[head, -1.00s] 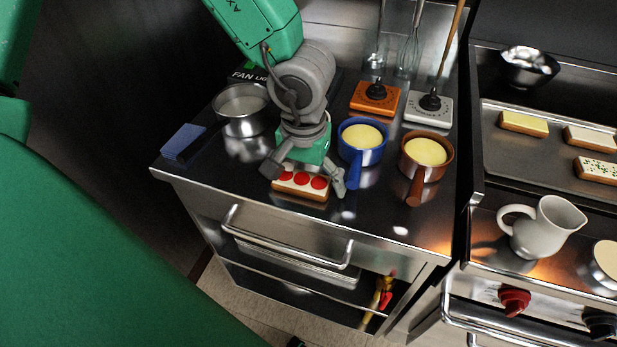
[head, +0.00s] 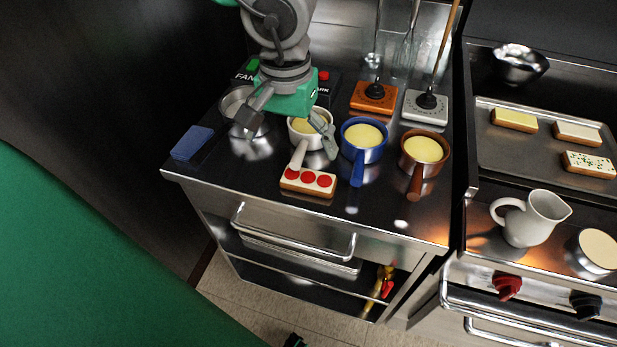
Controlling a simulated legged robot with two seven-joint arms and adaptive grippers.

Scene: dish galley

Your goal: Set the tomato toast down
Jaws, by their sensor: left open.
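The tomato toast (head: 308,182), a bread slice with a white spread and three red tomato rounds, lies flat on the steel counter (head: 262,180) near its front edge. My left gripper (head: 292,135) is open and empty, raised above and behind the toast and apart from it. Its fingers are spread, partly covering a white pan and a steel pot behind. My right gripper is not in the head view.
A white pan (head: 297,150), a blue pan (head: 357,170) and a copper-brown pan (head: 427,150) stand close around the toast. A steel pot (head: 236,101) and a blue block (head: 192,142) are left. A tray (head: 480,150) with several toasts is right.

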